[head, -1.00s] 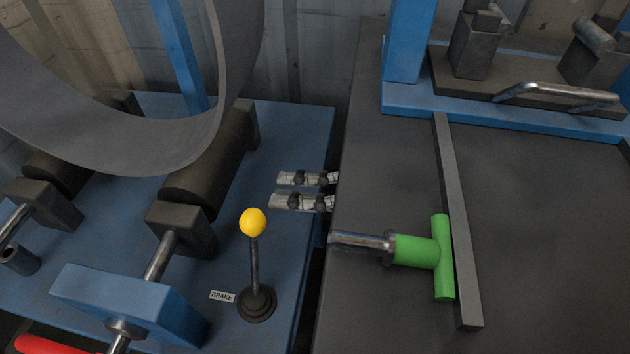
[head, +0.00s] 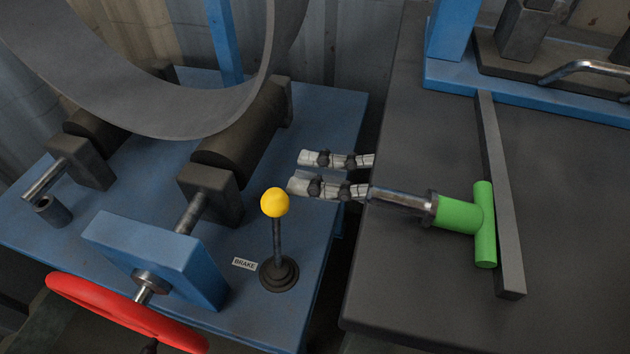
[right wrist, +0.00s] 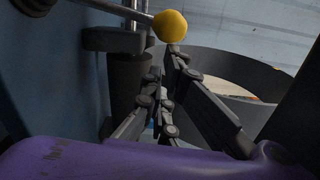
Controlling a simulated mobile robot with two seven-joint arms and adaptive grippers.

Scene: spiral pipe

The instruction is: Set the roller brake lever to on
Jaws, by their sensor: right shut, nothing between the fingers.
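The brake lever is a dark upright stick with a yellow knob (head: 275,203) on a round black base (head: 279,274), beside a white BRAKE label (head: 244,263). It stands nearly upright on the blue roller stand. My right gripper (head: 296,172) reaches in from the right, just behind and right of the knob in the head view, with a small visible gap. In the right wrist view the yellow knob (right wrist: 170,26) shows just beyond the fingertips (right wrist: 168,78). The fingers are shut and empty. My left gripper is not in view.
A large grey pipe ring (head: 180,125) rests over the dark rollers (head: 245,130). A red handwheel (head: 110,308) is at the lower left. A green T-handled tool (head: 460,214) lies on the dark table (head: 420,280) at right. A narrow gap separates table and stand.

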